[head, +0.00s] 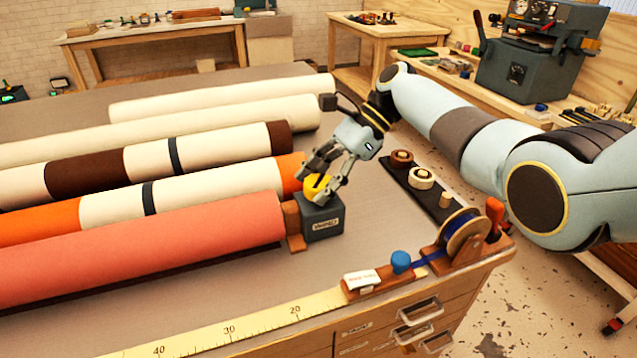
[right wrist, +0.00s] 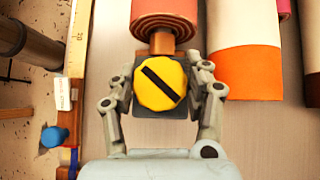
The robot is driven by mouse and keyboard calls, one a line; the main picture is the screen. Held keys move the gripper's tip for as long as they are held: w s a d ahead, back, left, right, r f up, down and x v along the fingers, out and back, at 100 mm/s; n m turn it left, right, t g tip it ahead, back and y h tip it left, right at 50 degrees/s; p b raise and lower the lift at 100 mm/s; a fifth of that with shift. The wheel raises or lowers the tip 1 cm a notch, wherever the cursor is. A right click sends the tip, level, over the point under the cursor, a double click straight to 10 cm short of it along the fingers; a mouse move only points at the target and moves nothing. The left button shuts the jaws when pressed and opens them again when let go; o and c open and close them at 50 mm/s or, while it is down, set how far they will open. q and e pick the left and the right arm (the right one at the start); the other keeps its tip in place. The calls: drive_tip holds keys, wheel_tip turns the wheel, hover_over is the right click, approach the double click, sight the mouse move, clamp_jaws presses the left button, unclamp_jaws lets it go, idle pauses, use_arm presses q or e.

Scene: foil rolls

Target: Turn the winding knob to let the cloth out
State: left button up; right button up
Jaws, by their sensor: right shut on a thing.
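The winding knob (head: 317,187) is yellow and sits on top of a dark grey box (head: 321,218) at the right end of the salmon-pink cloth roll (head: 140,250). In the right wrist view the knob (right wrist: 160,83) is a yellow disc with a black diagonal bar, running from upper left to lower right. My right gripper (head: 322,180) comes down on the knob from above. In the right wrist view its fingers (right wrist: 161,92) stand on both sides of the knob and are shut on it. My left gripper is in neither view.
Several other rolls, orange, brown-banded and cream (head: 210,122), lie behind the salmon one. A yellow ruler (head: 240,325) runs along the front edge, with a blue knob (head: 401,262) and a ribbon spool (head: 466,235) at its right. A dark tray (head: 425,190) with small spools lies right of the box.

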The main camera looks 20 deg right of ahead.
drive_tip(key=n+g+b, duration=0.1)
drive_tip(key=n+b, duration=0.1)
drive_tip(key=n+g+h+b, duration=0.1)
drive_tip(key=n+b, duration=0.1)
drive_tip(key=b, duration=0.1)
drive_tip(key=n+g+b, duration=0.2)
drive_tip(key=b, duration=0.1)
drive_tip(key=shift+f+h, duration=0.25)
drive_tip(key=shift+h, duration=0.15)
drive_tip(key=shift+r+n+g+h+b, duration=0.2)
drive_tip(key=shift+n+g+h+b, duration=0.75)
drive_tip(key=shift+b, duration=1.35)
drive_tip(key=shift+n+y, duration=0.25)
drive_tip(key=shift+y, duration=0.1)
drive_tip(key=o, duration=1.2)
drive_tip(key=shift+c, duration=0.2)
drive_tip(key=shift+r, duration=0.1)
